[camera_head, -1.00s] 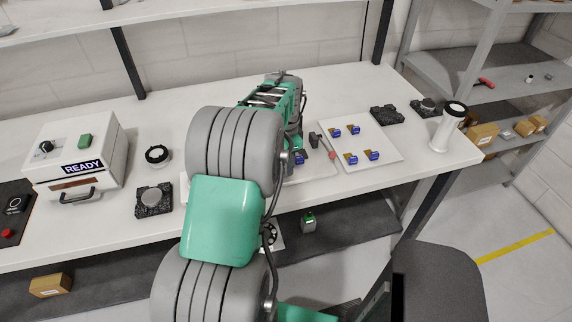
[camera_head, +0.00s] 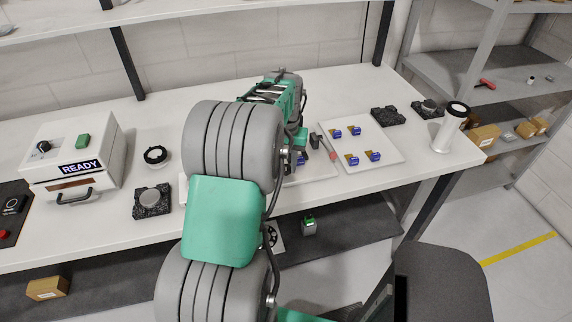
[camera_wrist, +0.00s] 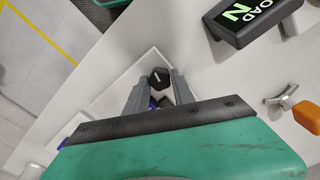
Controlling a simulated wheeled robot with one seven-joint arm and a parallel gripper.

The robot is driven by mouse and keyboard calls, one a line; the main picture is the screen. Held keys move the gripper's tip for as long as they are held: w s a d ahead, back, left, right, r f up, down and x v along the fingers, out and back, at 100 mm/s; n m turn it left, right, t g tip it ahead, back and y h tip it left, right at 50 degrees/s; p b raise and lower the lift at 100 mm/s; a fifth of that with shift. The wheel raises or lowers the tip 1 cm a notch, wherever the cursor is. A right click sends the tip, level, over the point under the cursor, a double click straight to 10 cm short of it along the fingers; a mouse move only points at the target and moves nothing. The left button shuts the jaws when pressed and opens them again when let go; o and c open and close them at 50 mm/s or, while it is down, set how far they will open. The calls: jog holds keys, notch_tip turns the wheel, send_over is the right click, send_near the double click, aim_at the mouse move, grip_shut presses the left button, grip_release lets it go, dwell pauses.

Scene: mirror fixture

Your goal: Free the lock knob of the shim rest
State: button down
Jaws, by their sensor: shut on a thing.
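In the wrist view a small black faceted knob (camera_wrist: 159,77) with a white line on its top sits between the fingertips of my gripper (camera_wrist: 157,82). The two grey fingers are shut on its sides. I take this to be the lock knob. A white plate edge (camera_wrist: 118,82) shows around it, and a dark and blue part is partly visible between the fingers below the knob. The rest of the shim rest is mostly hidden by my gripper. In the head view my arm covers the gripper and the knob.
A dark block with green-lit lettering (camera_wrist: 252,18) stands close to the right in the wrist view. An orange-ended metal piece (camera_wrist: 306,114) lies below it. In the head view a white tray (camera_head: 385,148) with several blue parts is right of my arm; a READY box (camera_head: 75,150) stands left.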

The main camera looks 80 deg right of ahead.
aim_at(286, 167)
jog(key=shift+r+n, duration=0.1)
jog(key=shift+n, duration=1.5)
jog(key=c, duration=1.3)
grip_release()
jog(key=shift+c, duration=0.2)
notch_tip(286, 167, up, 8)
jog(key=shift+f+b, duration=0.1)
jog(key=shift+b, duration=0.55)
